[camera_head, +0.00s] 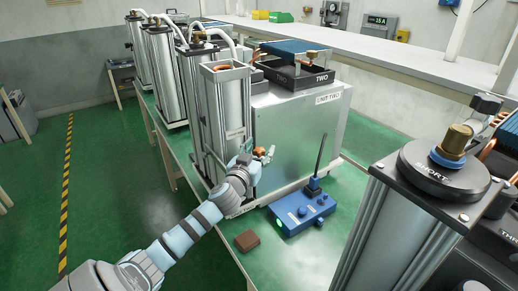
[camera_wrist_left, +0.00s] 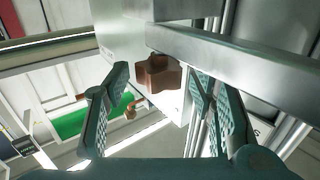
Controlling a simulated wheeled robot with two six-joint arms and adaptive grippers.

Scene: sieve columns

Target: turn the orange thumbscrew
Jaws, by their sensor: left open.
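The orange thumbscrew (camera_wrist_left: 157,73) shows in the left wrist view as a lobed, brownish-orange knob beside a metal column. It sits between the two teal fingers of my left gripper (camera_wrist_left: 160,80), with gaps visible on both sides. In the head view the orange thumbscrew (camera_head: 259,152) is small and partly hidden at the lower front of the column (camera_head: 228,110). My left gripper (camera_head: 257,160) is open around it there. I cannot tell from these frames how deep the knob is between the fingers. My right gripper is in neither view.
A large metal box labelled UNIT TWO (camera_head: 305,125) stands right behind the column. A blue control box (camera_head: 302,212) with an upright black rod and a brown block (camera_head: 246,240) rest on the green bench. Another column (camera_head: 400,225) with a black cap stands at right.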

